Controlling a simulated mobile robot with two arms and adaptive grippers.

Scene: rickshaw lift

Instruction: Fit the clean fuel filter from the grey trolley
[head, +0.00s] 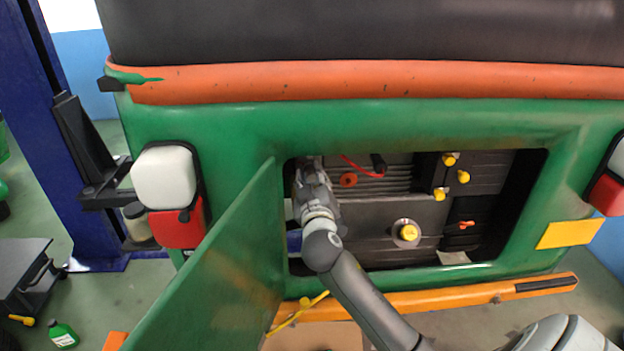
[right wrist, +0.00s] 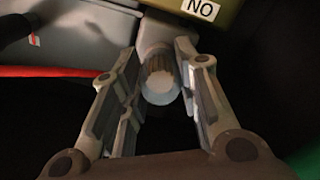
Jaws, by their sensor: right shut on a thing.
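My right arm reaches through the open hatch in the green rear panel, and its right gripper (head: 309,170) is at the left side of the engine bay. In the right wrist view the right gripper (right wrist: 158,68) has its two fingers on either side of a small round filter (right wrist: 160,82), with a pleated brownish body and a pale, cloudy end. It sits under a grey mount, and I cannot tell if it is joined to it. In the head view the filter is hidden by my gripper and arm. My left gripper is out of view.
The green hatch door (head: 215,270) stands open left of my arm. Yellow caps (head: 409,232) and a red hose (head: 360,167) are in the bay. An orange bumper (head: 450,297) runs below. A dark grey trolley (head: 22,268) and a green bottle (head: 62,335) are at far left.

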